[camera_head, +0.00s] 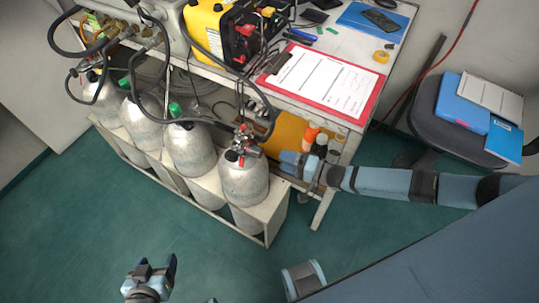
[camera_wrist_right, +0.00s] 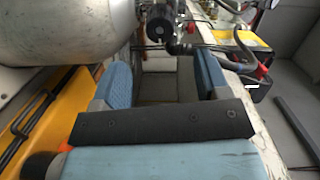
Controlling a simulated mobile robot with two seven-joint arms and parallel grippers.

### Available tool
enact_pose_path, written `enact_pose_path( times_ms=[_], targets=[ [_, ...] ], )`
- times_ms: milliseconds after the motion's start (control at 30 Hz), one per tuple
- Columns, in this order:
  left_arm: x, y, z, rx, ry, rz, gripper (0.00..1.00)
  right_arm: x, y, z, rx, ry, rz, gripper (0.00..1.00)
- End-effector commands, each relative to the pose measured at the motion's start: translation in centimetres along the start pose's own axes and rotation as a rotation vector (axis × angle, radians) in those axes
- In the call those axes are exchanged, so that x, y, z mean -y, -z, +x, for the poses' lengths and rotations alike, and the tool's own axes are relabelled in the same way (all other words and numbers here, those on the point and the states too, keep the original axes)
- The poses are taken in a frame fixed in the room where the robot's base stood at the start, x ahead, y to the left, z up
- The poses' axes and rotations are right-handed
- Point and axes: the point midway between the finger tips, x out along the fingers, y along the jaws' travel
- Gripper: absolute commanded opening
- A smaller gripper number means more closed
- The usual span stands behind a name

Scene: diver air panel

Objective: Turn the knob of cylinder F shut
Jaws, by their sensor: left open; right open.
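Several silver cylinders stand in a rack. I cannot read a letter marking cylinder F. The rightmost cylinder (camera_head: 243,184) has a valve with a red part (camera_head: 232,156) on top. My right gripper (camera_head: 287,159) is just right of that valve, apart from it. In the right wrist view my right gripper (camera_wrist_right: 163,75) has its two blue fingers spread with nothing between them. A silver cylinder (camera_wrist_right: 70,30) and its valve with a dark round knob (camera_wrist_right: 158,27) lie beyond the fingers. My left gripper (camera_head: 150,270) is open and empty, low over the floor.
A table with a red clipboard (camera_head: 318,85) and a yellow-black unit (camera_head: 225,35) stands behind the cylinders. Black hoses (camera_head: 190,30) loop down to the valves. Bottles (camera_head: 312,140) stand near my right gripper. A chair (camera_head: 440,105) is at the right.

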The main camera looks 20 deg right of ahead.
Motion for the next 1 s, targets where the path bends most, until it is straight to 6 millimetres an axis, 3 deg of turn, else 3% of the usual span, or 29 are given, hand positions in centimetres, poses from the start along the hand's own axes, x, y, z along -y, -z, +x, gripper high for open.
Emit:
enact_pose_path(
  times_ms=[100, 300, 1000],
  targets=[
    [0.0, -0.1, 0.0, 0.001, 0.0, 0.001, 0.68, 0.0, 0.0, -2.2, 0.0, 0.0, 0.001, 0.69],
    [0.2, -0.2, 0.0, 0.003, 0.0, 0.007, 0.68, 0.1, 0.0, -3.8, -0.001, 0.001, 0.001, 0.69],
    [0.3, -0.2, 0.0, 0.004, 0.002, 0.009, 0.68, 0.0, 0.0, -4.0, -0.001, 0.001, 0.001, 0.69]
  ],
)
